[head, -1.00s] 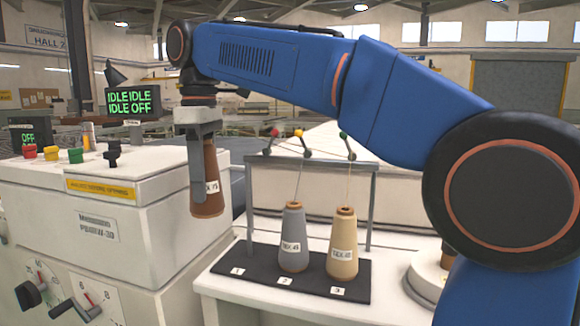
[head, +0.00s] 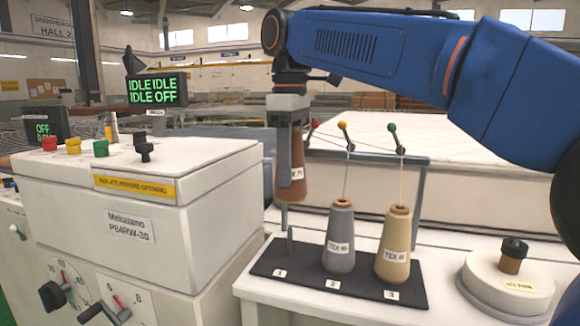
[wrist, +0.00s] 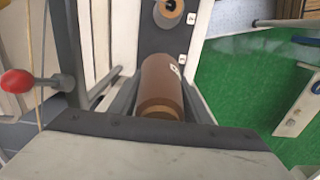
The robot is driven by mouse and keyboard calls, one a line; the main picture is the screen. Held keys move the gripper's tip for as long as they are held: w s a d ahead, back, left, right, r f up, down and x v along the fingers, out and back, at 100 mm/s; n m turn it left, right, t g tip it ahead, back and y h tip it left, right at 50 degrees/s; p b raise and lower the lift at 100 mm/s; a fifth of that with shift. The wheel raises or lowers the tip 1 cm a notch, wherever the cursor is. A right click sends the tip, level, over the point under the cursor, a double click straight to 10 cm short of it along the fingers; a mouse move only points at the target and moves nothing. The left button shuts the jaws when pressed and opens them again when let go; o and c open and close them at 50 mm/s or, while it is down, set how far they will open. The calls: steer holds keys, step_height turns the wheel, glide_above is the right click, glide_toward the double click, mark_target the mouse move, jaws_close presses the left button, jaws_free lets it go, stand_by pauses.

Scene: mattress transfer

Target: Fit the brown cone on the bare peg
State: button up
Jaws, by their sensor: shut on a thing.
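The brown cone (head: 291,172) hangs upright in my gripper (head: 287,182), which is shut on it. In the wrist view the cone (wrist: 161,82) lies between the two fingers. The bare peg (head: 290,242) stands at place 1 on the black base (head: 312,277). The cone's lower end is above the peg, with a clear gap; exact alignment is hard to tell. In the wrist view the peg is not visible. The grey cone (head: 340,235) stands at place 2, and its top shows in the wrist view (wrist: 170,14). The tan cone (head: 393,245) stands at place 3.
A rail frame (head: 420,190) with red, yellow and green knobs stands behind the cones, threads running down to two of them. A white control cabinet (head: 150,210) stands close on the left.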

glide_above(290, 228)
steer(key=shift+w+f, duration=0.15)
steer(key=shift+f, duration=2.7)
steer(key=shift+f, duration=4.3)
steer(key=o, duration=1.3)
steer(key=shift+r, duration=0.1)
step_height(290, 228, up, 17)
steer(key=shift+r, duration=0.1)
